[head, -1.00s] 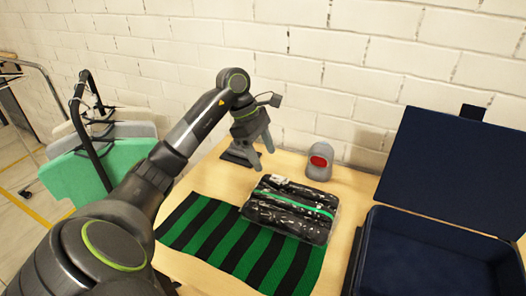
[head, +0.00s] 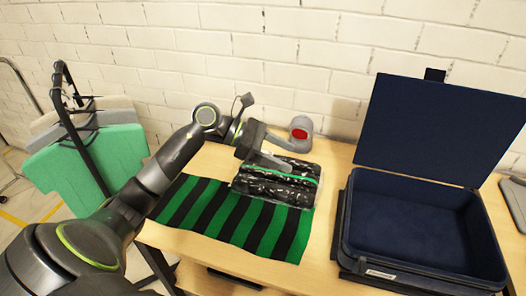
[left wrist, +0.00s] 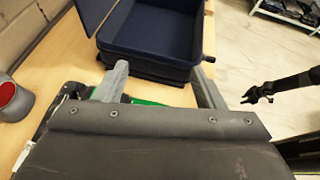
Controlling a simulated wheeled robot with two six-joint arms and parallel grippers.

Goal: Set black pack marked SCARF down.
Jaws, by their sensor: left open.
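The black pack (head: 274,190), in clear wrap with a green band, lies flat on the back right part of a green and black striped cloth (head: 215,215). I cannot read its marking. My left gripper (head: 277,163) is open, low at the pack's back edge, fingers pointing right; I cannot tell if they touch it. In the left wrist view its two fingers (left wrist: 160,85) stand apart, with some green between them, and the gripper body hides most of the pack. My right gripper (left wrist: 258,94) shows small at the right there, away from the table; its jaws are unclear.
An open dark blue case (head: 420,240) stands right of the cloth, its lid raised at the back. A grey device with a red face (head: 300,130) stands behind the pack. A rack with green and grey garments (head: 90,160) is at the left. Bare table lies between cloth and case.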

